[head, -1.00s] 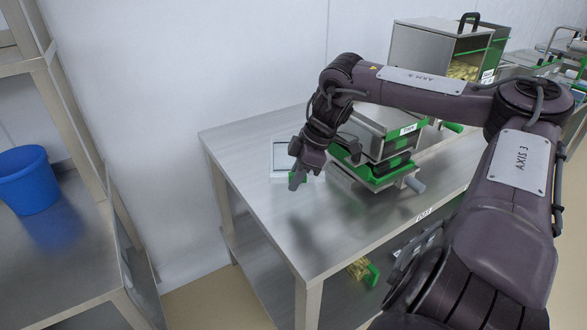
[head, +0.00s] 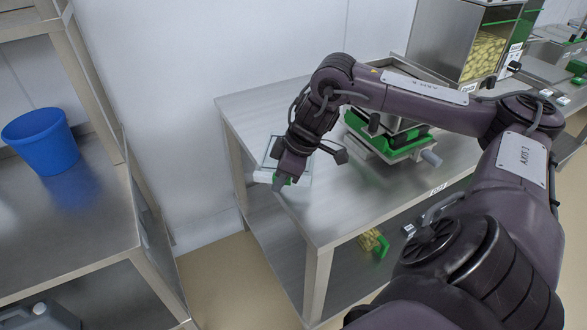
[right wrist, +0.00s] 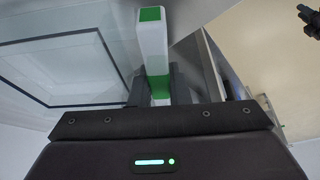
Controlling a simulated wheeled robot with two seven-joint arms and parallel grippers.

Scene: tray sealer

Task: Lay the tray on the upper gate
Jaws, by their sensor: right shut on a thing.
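The tray (head: 266,174) is a flat, pale piece with a dark-edged clear pane. It is at the left end of the steel table, and I cannot tell whether it touches the top. My right gripper (head: 281,182) is shut on its green and white grip. In the right wrist view the grip (right wrist: 152,45) stands between the fingers (right wrist: 160,92), with the tray's pane (right wrist: 70,75) to the left. The sealer (head: 385,142), with green frames, stands right of the gripper, partly hidden by my arm. I cannot tell which part is the upper gate. My left gripper is not in view.
A steel box of yellowish pieces (head: 483,55) stands at the back right of the table (head: 345,205). A filled container (head: 372,241) is on the lower shelf. A blue bucket (head: 41,141) stands on the left rack, across a gap. The table's front left is clear.

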